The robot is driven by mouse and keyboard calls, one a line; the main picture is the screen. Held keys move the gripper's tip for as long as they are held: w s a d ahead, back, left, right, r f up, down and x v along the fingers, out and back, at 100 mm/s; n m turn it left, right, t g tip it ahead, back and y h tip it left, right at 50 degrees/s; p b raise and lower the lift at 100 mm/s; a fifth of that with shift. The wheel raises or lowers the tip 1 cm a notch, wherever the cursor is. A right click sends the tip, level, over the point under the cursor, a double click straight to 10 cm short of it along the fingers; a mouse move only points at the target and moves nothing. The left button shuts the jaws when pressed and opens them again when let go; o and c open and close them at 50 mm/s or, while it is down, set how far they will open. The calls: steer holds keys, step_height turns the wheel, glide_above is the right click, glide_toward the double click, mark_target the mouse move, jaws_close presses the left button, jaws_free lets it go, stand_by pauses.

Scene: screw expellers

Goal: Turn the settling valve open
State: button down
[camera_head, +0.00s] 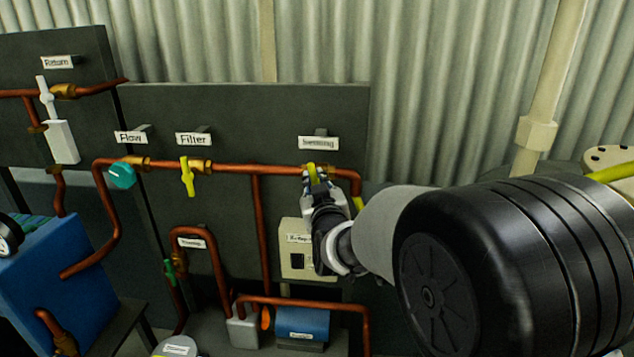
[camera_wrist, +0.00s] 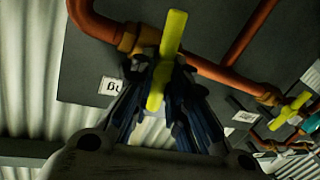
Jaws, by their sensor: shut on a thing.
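The settling valve's yellow handle (camera_head: 311,168) sits on the copper pipe at the right end of the dark panel, under a label that seems to read "Settling" (camera_head: 318,143). My gripper (camera_head: 317,180) reaches it from below right and covers much of it. In the wrist view, the yellow handle (camera_wrist: 172,35) runs between the dark fingers of my gripper (camera_wrist: 160,75), which are shut on it. The handle slants slightly there, crossing the pipe near a brass fitting (camera_wrist: 133,40). Its exact turn angle is hard to tell in the head view.
To the left are the yellow Filter valve (camera_head: 187,176), the teal Flow knob (camera_head: 122,176) and the white Return lever (camera_head: 47,100). Copper pipes, a beige switch box (camera_head: 296,245) and a blue motor (camera_head: 302,322) lie below. A vertical cream pipe (camera_head: 548,90) stands at right.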

steer(key=n+p, duration=0.1)
steer(key=n, duration=0.1)
steer(key=n+g+p, duration=0.1)
steer(key=shift+a+r+h+p, duration=0.15)
steer(key=shift+a+h+p, duration=0.15)
steer(key=shift+h, duration=0.1)
steer(key=n+h+p, duration=0.1)
steer(key=n+p, duration=0.2)
steer(key=p, duration=0.2)
steer(key=n+h+p, duration=0.1)
steer(key=n+p, duration=0.2)
steer(key=p, duration=0.2)
steer(key=f+n+g+h+p, duration=0.1)
steer(key=n+p, duration=0.2)
steer(key=p, duration=0.3)
steer(key=shift+a+n+h, duration=0.3)
steer(key=shift+a+h, duration=0.05)
steer(key=shift+h, duration=0.05)
steer(key=shift+s+f, duration=0.1)
steer(key=shift+f, duration=0.05)
steer(key=c, duration=1.6)
jaws_free()
